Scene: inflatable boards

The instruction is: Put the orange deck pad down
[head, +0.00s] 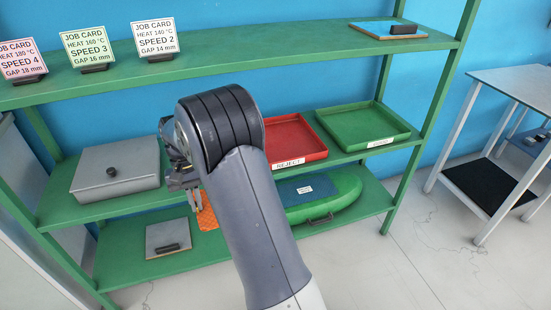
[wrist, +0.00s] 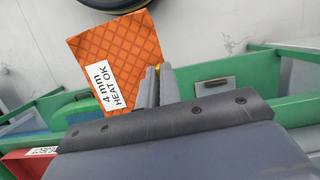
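The orange deck pad (wrist: 115,50) has a grid pattern and a white label reading "4 mm HEAT OK". In the wrist view it is clear of the shelf, with the pale floor behind it. My gripper (wrist: 157,86) is shut on it near one edge; the exact contact is partly hidden by the fingers. In the head view my gripper (head: 194,198) points down in front of the green shelving, and part of the orange pad (head: 207,214) shows beside its fingertips. My arm hides the rest.
The green shelf unit holds a grey lidded box (head: 115,171), a red REJECT tray (head: 292,138), a green tray (head: 362,126) and a green board (head: 325,195). A grey plate (head: 168,238) lies on the bottom shelf. Job cards (head: 88,48) stand on top. A side table (head: 520,90) is at right.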

